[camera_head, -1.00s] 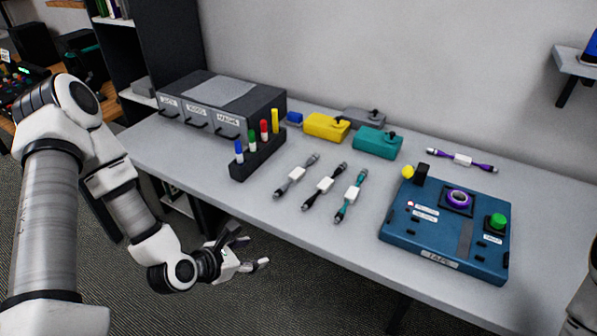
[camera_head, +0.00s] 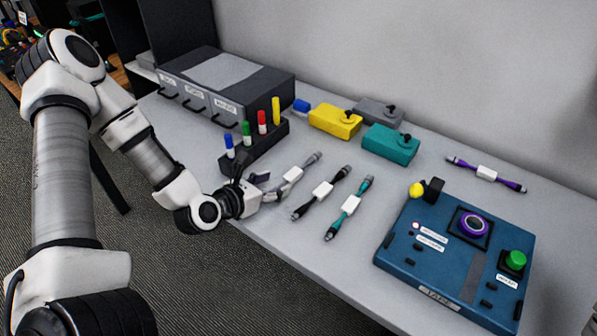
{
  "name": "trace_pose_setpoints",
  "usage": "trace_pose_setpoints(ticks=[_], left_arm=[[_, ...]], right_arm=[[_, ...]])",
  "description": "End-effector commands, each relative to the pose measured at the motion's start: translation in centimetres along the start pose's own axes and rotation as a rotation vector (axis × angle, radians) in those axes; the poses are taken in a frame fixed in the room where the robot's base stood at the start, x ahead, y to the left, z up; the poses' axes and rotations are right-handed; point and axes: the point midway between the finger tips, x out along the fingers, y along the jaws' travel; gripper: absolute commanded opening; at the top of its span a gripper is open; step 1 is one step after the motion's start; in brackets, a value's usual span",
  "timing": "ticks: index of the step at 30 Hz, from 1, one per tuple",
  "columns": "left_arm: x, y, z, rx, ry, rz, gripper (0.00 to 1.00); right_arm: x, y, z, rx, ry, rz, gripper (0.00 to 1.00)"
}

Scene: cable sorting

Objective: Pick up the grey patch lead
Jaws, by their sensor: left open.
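The grey patch lead (camera_head: 293,174) lies on the table, the leftmost of three short leads in a row. It has a white label block around its middle. My left gripper (camera_head: 265,187) is open at the near left end of the grey lead, by the table's front edge. Its fingers partly hide that end, and I cannot tell whether they touch it. My right gripper is not in view.
A black lead (camera_head: 323,189) and a teal lead (camera_head: 350,205) lie close to the right. A marker rack (camera_head: 262,147) stands just behind my left gripper. A blue tape device (camera_head: 440,262) stands at the right. A purple lead (camera_head: 487,173) lies far right.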

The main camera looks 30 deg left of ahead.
Motion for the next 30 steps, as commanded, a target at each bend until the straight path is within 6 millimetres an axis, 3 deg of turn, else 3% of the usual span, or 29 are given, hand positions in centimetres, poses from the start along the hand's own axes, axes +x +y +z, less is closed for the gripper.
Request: trace_pose_setpoints(ticks=[12, 19, 20, 24, 30], left_arm=[[5.4, 0.3, 0.2, 0.003, 0.001, -0.002, 0.58], [5.6, 0.3, 0.2, -0.001, 0.000, -0.001, 0.58], [5.6, 0.3, 0.2, -0.001, 0.000, -0.001, 0.51], [5.6, 0.3, 0.2, -0.001, 0.000, -0.001, 0.02], [5.6, 0.3, 0.2, -0.001, 0.000, -0.001, 0.00]], right_arm=[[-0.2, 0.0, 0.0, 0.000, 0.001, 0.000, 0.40], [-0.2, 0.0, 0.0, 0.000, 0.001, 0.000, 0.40], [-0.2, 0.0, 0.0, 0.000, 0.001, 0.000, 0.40], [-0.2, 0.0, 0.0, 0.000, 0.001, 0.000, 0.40], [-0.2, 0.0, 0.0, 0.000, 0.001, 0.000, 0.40]])
